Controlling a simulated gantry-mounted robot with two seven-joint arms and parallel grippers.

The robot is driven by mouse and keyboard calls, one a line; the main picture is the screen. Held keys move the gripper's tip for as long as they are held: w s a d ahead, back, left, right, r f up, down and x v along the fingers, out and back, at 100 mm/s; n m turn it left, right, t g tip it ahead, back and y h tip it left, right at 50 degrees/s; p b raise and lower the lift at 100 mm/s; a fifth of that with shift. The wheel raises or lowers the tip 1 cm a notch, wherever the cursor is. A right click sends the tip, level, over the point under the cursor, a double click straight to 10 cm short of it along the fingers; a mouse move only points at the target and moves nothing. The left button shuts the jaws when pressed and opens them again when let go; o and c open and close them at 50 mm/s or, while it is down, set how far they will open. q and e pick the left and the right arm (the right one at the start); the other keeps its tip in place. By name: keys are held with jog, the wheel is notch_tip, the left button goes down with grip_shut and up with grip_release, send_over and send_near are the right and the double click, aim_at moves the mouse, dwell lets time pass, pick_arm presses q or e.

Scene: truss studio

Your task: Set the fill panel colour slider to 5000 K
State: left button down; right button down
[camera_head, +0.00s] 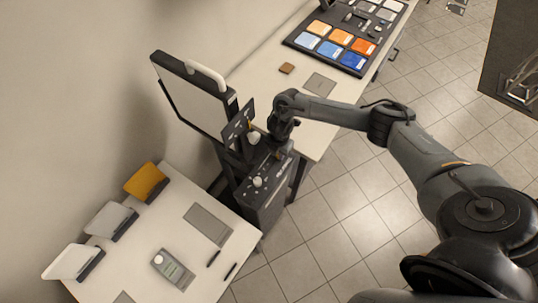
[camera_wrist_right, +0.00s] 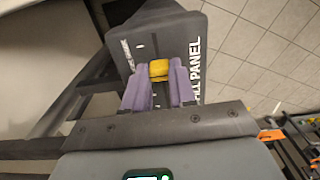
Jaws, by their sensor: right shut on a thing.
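The fill panel control box (camera_head: 262,192) stands between the two tables, below a large framed light panel (camera_head: 192,98) with a white handle. In the right wrist view, the dark box face (camera_wrist_right: 178,32) carries the words FILL PANEL and a straight slot. My right gripper (camera_head: 280,148) reaches over the box from the right. In the wrist view its purple fingers (camera_wrist_right: 160,88) are closed around the yellow slider knob (camera_wrist_right: 159,69), which sits in the slot. The scale marks and the slider's value are too small or hidden to read. My left gripper is not in view.
The near table (camera_head: 222,262) holds a handheld meter (camera_head: 172,269), a grey card (camera_head: 208,225), pens and white, grey and orange angled swatches. The far table (camera_head: 262,84) holds a black tray of coloured tiles (camera_head: 301,50). Tiled floor lies open on the right.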

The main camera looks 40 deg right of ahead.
jog(key=c, duration=0.9)
grip_release()
jog(key=shift+r, duration=0.15)
notch_tip(320, 180, up, 10)
jog(key=shift+r+p, duration=0.25)
jog(key=shift+p, duration=0.45)
